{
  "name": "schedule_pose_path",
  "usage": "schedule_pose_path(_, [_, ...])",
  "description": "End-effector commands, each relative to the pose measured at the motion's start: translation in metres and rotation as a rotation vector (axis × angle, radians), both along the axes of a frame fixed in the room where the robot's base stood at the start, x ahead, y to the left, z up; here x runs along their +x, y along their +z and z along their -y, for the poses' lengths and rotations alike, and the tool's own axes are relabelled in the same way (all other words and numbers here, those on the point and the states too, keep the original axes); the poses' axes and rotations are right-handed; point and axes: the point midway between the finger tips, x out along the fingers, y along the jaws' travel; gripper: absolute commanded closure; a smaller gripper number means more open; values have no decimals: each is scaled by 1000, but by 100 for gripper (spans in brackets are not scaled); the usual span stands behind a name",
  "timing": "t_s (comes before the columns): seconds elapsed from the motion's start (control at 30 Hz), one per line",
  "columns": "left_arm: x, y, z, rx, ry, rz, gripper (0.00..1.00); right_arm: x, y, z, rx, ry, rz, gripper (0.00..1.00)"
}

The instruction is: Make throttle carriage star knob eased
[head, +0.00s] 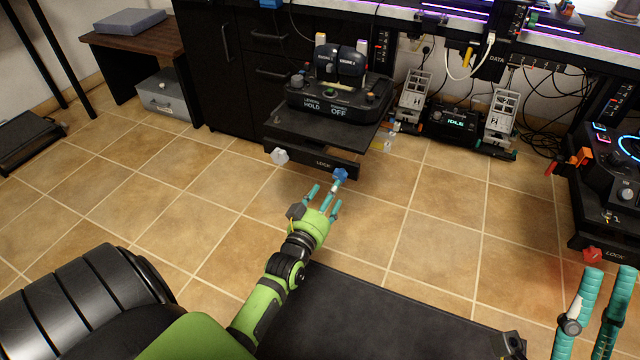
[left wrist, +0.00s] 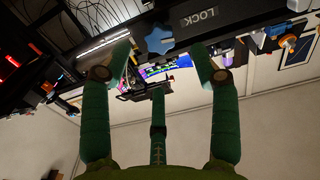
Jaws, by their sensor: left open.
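The throttle unit (head: 330,94) with its twin levers sits on a black carriage (head: 300,142) below the desk. A blue star knob (head: 340,174) is on the carriage's front edge, right of the LOCK label. My left gripper (head: 326,194) is open just in front of the blue knob, with fingertips close to it; I cannot tell whether they touch. In the left wrist view the blue star knob (left wrist: 158,40) shows beyond the spread fingers, beside the LOCK label. My right gripper (head: 606,272) is at the lower right with its teal fingers apart and nothing visible between them.
A pale knob (head: 280,156) is at the left end of the carriage front. A red star knob (head: 592,256) is on another LOCK-marked carriage at right. Pedals (head: 500,110) and a display box (head: 452,122) stand under the desk. Tiled floor (head: 180,190) lies clear at left.

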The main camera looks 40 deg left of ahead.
Motion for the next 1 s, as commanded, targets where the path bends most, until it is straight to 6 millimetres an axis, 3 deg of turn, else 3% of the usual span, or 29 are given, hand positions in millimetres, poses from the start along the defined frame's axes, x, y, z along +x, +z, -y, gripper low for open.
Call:
schedule_pose_path(0.1, [-25,-1,6,0,0,-1,39,0,0,0,0,0,0,60])
schedule_pose_path(0.33, [-51,0,12,-1,0,1,39,0,0,0,0,0,0,60])
schedule_pose_path(1.0, [-53,3,15,3,-5,9,39,0,0,0,0,0,-1,60])
